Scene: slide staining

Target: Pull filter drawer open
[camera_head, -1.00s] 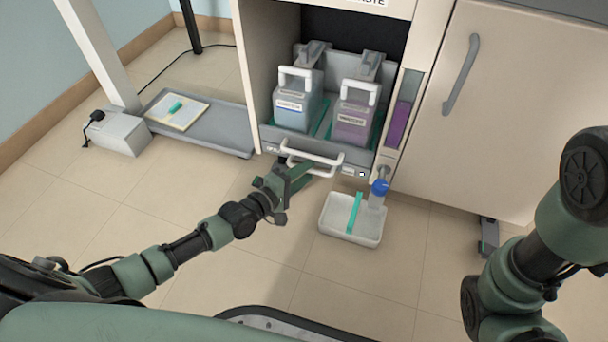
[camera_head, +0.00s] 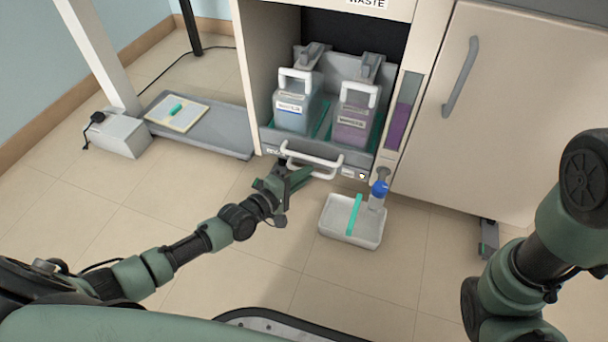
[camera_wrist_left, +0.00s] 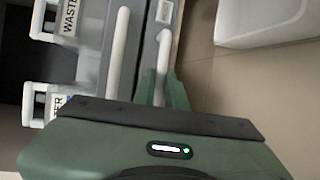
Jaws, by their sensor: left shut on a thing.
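A pale handle bar (camera_head: 312,160) runs across the front at the bottom of the open cabinet bay. A second pale bar lies low beside it, partly hidden by my gripper. In the left wrist view two pale bars run side by side, one (camera_wrist_left: 119,50) farther from my fingers and one (camera_wrist_left: 163,60) between them. My left gripper (camera_head: 290,177) is shut on this lower bar, near its left part in the head view. I cannot read a filter label, and the drawer's inside does not show. My right arm is at the right edge; its gripper is out of frame.

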